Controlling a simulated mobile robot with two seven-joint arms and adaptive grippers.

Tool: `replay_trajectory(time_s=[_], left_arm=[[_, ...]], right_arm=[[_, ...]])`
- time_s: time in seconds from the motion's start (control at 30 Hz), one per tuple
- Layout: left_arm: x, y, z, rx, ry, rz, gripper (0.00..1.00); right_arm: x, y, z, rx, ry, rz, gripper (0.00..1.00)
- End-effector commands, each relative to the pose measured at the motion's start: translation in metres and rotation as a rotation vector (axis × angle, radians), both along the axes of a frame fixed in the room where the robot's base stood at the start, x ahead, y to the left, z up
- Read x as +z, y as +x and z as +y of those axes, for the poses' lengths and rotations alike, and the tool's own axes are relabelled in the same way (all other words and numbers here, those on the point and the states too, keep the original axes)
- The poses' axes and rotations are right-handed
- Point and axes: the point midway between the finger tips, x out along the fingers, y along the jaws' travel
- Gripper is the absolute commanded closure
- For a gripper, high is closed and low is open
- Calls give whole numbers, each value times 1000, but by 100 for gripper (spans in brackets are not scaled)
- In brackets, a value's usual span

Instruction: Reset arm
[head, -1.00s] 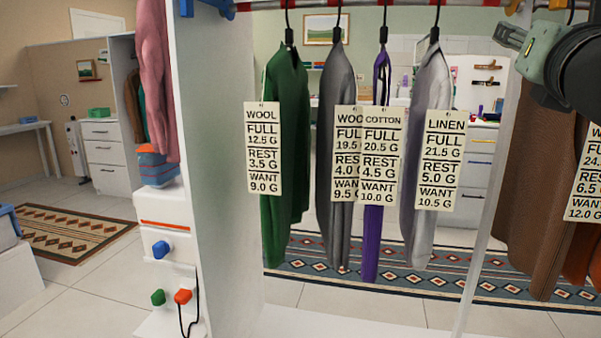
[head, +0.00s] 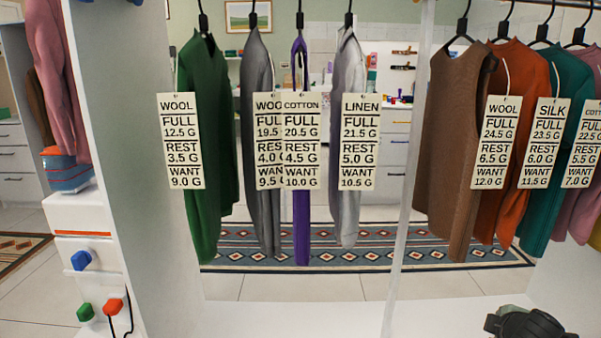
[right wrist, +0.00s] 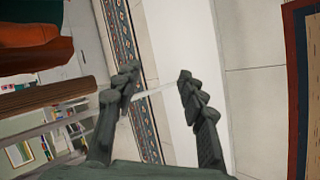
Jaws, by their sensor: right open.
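My right gripper (right wrist: 158,78) is open in the right wrist view, its two dark fingers spread with nothing between them. In the head view a dark part of my right arm (head: 527,324) shows at the bottom right corner, below the hanging clothes and clear of them. Whether its fingers are there cannot be told from that view. My left gripper is in neither current view.
Tagged clothes hang in the wardrobe: a green garment (head: 206,140), a purple one (head: 301,215), a brown sweater (head: 447,150) and others. A white upright (head: 408,200) divides it. Blue, green and red knobs (head: 114,306) sit at left. The white wardrobe floor (head: 270,318) looks clear.

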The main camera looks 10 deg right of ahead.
Motion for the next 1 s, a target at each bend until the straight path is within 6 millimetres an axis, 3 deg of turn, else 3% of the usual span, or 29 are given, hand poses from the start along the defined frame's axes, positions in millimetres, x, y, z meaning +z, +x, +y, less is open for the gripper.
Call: replay_trajectory(time_s=[0.03,0.2,0.3,0.4,0.5,0.6,0.7,1.0], left_arm=[[2,0,0,0,1,0,58],[9,1,0,0,4,-3,58],[12,1,1,0,5,-5,58],[15,1,1,0,6,-6,58],[17,1,1,0,7,-5,58],[18,1,1,0,7,-5,58],[19,1,1,0,7,-5,58],[19,1,1,0,7,-6,58]], right_arm=[[-37,-16,17,-48,83,14,59],[-136,-64,87,-210,329,50,59],[-180,-91,138,-301,459,75,59],[-211,-111,185,-378,565,94,59],[-229,-125,221,-433,638,109,59],[-237,-133,243,-467,679,118,59],[-241,-135,251,-479,694,121,59],[-241,-135,251,-477,694,121,59]])
